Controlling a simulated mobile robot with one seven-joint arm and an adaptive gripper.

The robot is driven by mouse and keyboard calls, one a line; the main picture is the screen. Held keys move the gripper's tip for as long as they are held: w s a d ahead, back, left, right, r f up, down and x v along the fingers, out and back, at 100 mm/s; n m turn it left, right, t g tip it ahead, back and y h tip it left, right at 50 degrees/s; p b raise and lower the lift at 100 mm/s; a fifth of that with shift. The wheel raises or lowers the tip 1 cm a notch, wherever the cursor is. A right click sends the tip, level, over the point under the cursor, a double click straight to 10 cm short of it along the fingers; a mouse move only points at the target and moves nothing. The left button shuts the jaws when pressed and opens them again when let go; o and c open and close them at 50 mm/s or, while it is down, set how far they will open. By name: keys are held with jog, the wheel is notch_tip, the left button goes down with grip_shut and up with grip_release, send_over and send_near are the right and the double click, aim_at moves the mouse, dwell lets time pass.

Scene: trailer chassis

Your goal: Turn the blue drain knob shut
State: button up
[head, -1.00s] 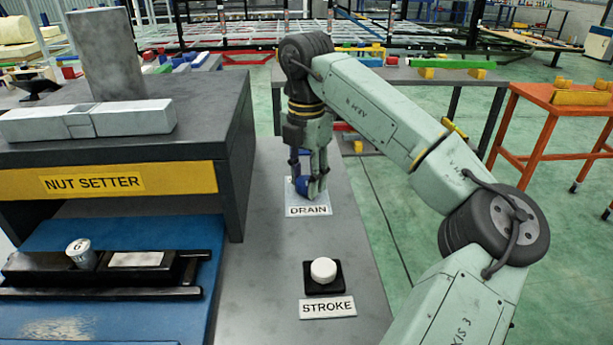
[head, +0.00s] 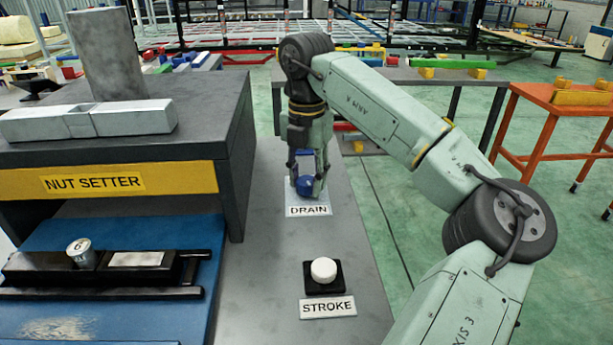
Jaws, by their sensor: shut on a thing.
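The blue drain knob (head: 306,184) stands on the grey bench just behind the white DRAIN label (head: 309,210). My gripper (head: 308,180) points down over it from the back, with its fingers around the knob. The gripper is shut on the knob. The fingers hide part of the knob, and I cannot read its exact turn angle.
A white button (head: 323,270) on a black base sits nearer on the bench, with a STROKE label (head: 327,307) before it. The dark nut setter machine (head: 240,150) stands close on the left. An orange table (head: 530,98) is at the right.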

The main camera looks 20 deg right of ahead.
jog(key=n, duration=0.4)
jog(key=shift+r+n, duration=0.1)
jog(key=shift+n, duration=0.2)
jog(key=n, duration=0.3)
jog(key=shift+n+p, duration=0.3)
jog(key=shift+p, duration=0.1)
jog(key=n, duration=0.4)
jog(key=shift+n+p, duration=0.3)
jog(key=shift+p, duration=0.05)
jog(key=n, duration=0.3)
jog(key=shift+n, duration=0.3)
jog(key=n+p, duration=0.1)
jog(key=n, duration=0.7)
jog(key=shift+p, duration=0.3)
jog(key=n, duration=0.4)
jog(key=shift+n, duration=0.3)
jog(key=shift+n+p, duration=0.45)
jog(key=shift+n, duration=1.35)
